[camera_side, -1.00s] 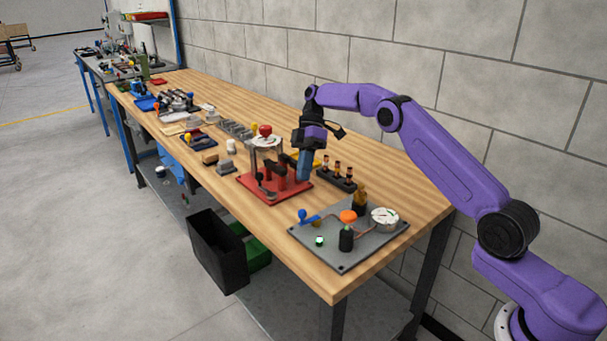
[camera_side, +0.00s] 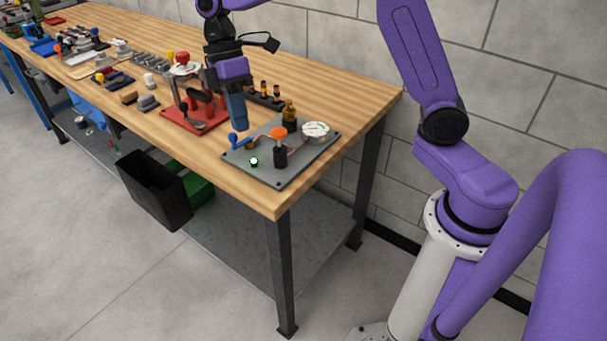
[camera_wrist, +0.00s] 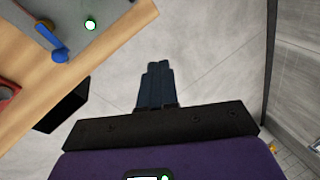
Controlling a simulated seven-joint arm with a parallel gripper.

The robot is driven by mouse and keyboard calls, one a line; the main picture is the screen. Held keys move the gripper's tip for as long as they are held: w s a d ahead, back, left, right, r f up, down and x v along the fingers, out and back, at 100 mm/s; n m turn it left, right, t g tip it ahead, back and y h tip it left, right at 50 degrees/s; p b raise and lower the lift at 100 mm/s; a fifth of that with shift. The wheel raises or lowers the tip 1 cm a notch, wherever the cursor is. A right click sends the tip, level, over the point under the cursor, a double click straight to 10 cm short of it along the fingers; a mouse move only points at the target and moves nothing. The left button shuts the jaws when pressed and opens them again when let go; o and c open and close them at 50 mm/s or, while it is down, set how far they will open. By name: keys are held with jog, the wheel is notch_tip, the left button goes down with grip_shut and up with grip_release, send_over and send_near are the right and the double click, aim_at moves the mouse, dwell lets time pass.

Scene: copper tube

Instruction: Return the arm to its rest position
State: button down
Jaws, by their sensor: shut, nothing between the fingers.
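My gripper (camera_side: 237,112) is shut and empty, with its fingers pointing down. In the side view it appears in front of the red fixture (camera_side: 188,118) and above the blue-handled corner of the grey plate (camera_side: 290,172). In the wrist view its closed fingers (camera_wrist: 157,72) show against the grey floor, to the right of the bench edge. The plate carries a blue lever (camera_side: 238,139), an orange knob (camera_side: 279,132), a round gauge (camera_side: 316,129) and a lit green button (camera_side: 254,162).
The wooden bench (camera_side: 345,92) holds several tools and parts towards the far left. A black rack (camera_side: 266,97) stands behind my gripper. A black bin (camera_side: 153,188) is below the bench's front edge. A block wall runs behind; the floor in front is open.

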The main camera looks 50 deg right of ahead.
jog(key=s+d+f+t, duration=0.1)
jog(key=s+d, duration=0.1)
jog(key=s, duration=0.6)
jog(key=s+d+f+t+h, duration=0.1)
jog(key=s+d, duration=0.2)
jog(key=s, duration=0.6)
jog(key=s+d+m+t, duration=0.1)
jog(key=s+d, duration=0.2)
jog(key=s, duration=0.6)
jog(key=shift+f+t, duration=0.3)
jog(key=shift+f, duration=0.1)
jog(key=c, duration=1.5)
grip_release()
jog(key=shift+s+d+f, duration=0.15)
jog(key=shift+s, duration=0.1)
jog(key=o, duration=0.5)
jog(key=shift+w, duration=0.15)
jog(key=shift+o, duration=0.3)
jog(key=w+a+r+m, duration=0.3)
jog(key=w+a, duration=0.1)
jog(key=w, duration=0.4)
jog(key=shift+w+a+r+h, duration=0.2)
jog(key=shift+w+a+h, duration=0.1)
jog(key=shift+w+a, duration=0.05)
notch_tip(320, 180, up, 6)
jog(key=m, duration=1.1)
send_over(232, 134)
notch_tip(232, 134, down, 18)
jog(key=shift+r, duration=0.25)
